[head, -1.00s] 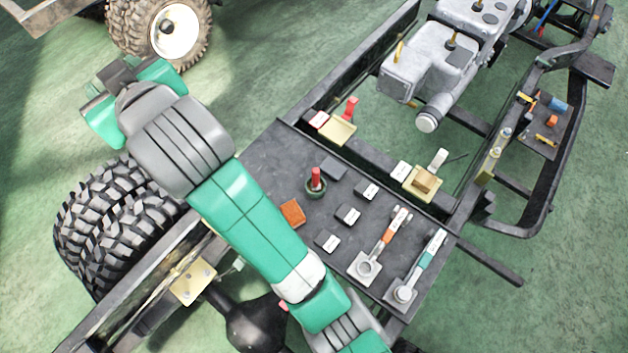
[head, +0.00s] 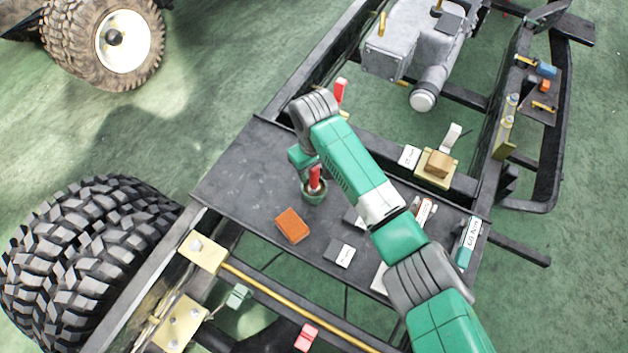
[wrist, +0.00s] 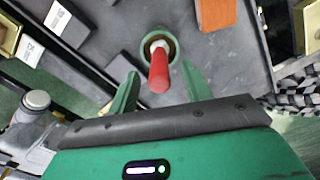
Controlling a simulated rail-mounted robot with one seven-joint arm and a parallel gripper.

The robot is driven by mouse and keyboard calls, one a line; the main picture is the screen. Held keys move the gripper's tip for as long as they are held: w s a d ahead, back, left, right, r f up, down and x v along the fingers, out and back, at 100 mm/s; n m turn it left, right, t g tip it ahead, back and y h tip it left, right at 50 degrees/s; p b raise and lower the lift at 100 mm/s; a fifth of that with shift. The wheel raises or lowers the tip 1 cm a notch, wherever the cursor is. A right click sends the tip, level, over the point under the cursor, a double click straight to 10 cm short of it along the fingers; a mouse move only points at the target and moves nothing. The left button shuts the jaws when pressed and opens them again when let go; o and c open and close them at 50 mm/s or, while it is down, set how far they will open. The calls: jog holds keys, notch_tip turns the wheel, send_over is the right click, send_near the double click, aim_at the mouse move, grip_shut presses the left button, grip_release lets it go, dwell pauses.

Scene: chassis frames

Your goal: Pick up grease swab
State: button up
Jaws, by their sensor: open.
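The grease swab (head: 315,178) appears to be the red-handled stick standing upright in a small round green cup (head: 313,196) on the dark plate. In the wrist view the red handle (wrist: 158,76) points toward me, with a whitish part below it inside the green cup rim (wrist: 144,42). My gripper (wrist: 160,72) is open, its two green fingers on either side of the red handle and apart from it. In the head view my gripper (head: 304,160) is right beside the handle, its fingers partly hidden. The swab's lower end is hidden in the cup.
An orange-brown block (head: 292,225) lies beside the cup on the dark plate (head: 240,180). Small dark labelled blocks (head: 340,252) lie nearby, partly behind my arm. A grey engine (head: 400,45) and frame rails border the plate. The plate's left part is clear.

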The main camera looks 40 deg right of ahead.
aim_at(314, 178)
notch_tip(314, 178, down, 5)
jog(key=shift+w+d+f+b, duration=0.1)
jog(key=shift+f+b, duration=0.1)
jog(key=shift+b, duration=0.8)
jog(key=shift+c, duration=0.4)
grip_shut()
